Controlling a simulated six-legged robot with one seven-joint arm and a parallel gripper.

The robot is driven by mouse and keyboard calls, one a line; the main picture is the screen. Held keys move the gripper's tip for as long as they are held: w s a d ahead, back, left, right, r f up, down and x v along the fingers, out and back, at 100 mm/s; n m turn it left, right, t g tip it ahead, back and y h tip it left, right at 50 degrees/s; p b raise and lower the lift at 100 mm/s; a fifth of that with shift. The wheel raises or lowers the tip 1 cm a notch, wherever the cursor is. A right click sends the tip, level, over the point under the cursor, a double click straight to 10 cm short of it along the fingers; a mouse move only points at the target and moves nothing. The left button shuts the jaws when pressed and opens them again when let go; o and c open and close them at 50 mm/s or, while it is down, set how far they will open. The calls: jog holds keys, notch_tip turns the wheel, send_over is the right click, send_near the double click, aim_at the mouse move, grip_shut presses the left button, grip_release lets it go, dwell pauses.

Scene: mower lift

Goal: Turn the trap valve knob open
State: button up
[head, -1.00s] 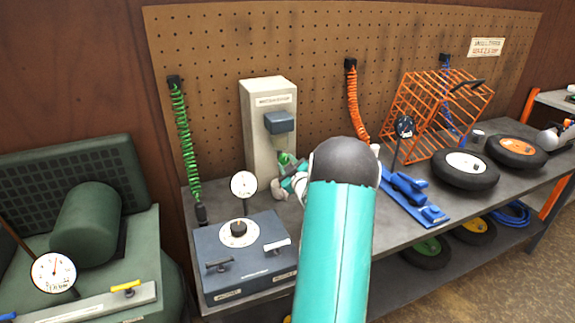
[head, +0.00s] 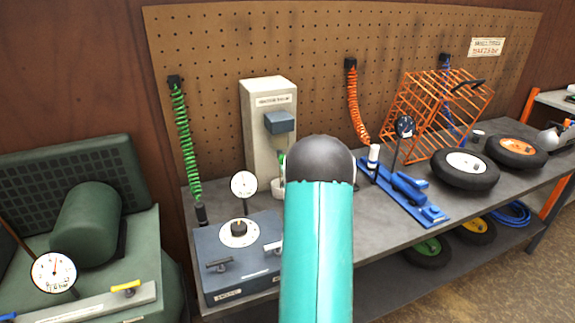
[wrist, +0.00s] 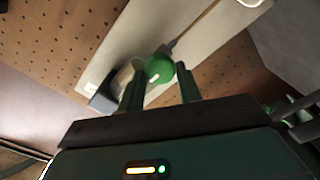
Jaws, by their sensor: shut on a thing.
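The trap valve knob is a round green knob (wrist: 160,66) with a small white mark, seen in the wrist view in front of a pale upright housing (wrist: 205,55). My gripper (wrist: 158,72) has its two dark green fingers on either side of the knob and is shut on it. In the head view, the pale housing (head: 262,150) stands on the bench with a blue-grey block (head: 279,122) on its front. A sliver of green (head: 281,161) shows below the block; my teal arm hides the gripper and most of the knob there.
A blue-grey box with a black dial (head: 238,228) and a round gauge (head: 243,184) stand left of my arm. A blue tool (head: 408,190), an orange cage (head: 435,110) and wheels (head: 466,170) lie to the right. A pegboard (head: 220,50) backs the bench.

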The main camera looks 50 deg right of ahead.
jog(key=o, duration=1)
jog(key=v, duration=1.4)
jog(key=shift+d, duration=0.1)
